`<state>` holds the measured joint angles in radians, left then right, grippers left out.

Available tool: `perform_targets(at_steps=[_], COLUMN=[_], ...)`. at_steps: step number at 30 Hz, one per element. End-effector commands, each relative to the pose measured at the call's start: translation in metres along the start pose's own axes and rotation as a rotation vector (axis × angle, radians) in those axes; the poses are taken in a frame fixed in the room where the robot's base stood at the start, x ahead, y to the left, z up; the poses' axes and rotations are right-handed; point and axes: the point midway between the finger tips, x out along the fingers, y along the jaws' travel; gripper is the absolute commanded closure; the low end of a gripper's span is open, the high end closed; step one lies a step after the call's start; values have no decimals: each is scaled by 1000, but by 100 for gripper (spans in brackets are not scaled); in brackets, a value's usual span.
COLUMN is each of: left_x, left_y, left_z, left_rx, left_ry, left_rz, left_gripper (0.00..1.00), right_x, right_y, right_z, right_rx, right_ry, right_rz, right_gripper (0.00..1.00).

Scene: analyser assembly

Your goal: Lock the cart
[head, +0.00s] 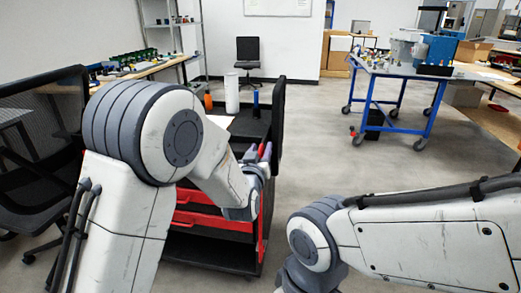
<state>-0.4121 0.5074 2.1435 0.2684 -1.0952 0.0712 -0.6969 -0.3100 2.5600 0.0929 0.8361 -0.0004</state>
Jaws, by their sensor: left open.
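A black and red tool cart (222,223) stands in the middle, in front of me. Red drawer fronts and a low black bottom shelf show on it. My left arm crosses in front and hides much of its left side and top. My left gripper (258,154) is open at the cart's right part, near its top, with its fingertips pointing away from me. I cannot tell whether it touches the cart. No lock or brake can be made out on the cart. My right arm comes in from the right, low in front, and its gripper is not visible.
A white cylinder (232,93), an orange item (208,102) and a dark blue item (256,104) stand at the cart's far side. A black mesh chair (40,165) is close on the left. A blue wheeled table (400,100) stands at back right, with clear floor before it.

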Motion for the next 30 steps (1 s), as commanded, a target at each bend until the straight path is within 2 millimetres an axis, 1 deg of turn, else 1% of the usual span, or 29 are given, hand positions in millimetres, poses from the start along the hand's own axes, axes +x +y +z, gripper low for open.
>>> perform_targets(at_steps=[3, 5, 6, 7, 30], left_x=[0, 0, 0, 0, -1], left_y=[0, 0, 0, 0, 1], left_z=[0, 0, 0, 0, 0], left_rx=[0, 0, 0, 0, -1], left_ry=[0, 0, 0, 0, 0], left_rz=[0, 0, 0, 0, 2], left_gripper=[55, 78, 94, 100, 100], right_x=[0, 0, 0, 0, 0], right_y=[0, 0, 0, 0, 0], right_z=[0, 0, 0, 0, 0], right_rx=[0, 0, 0, 0, 0], right_ry=[0, 0, 0, 0, 0], right_rz=[0, 0, 0, 0, 0], right_gripper=[38, 38, 38, 38, 38])
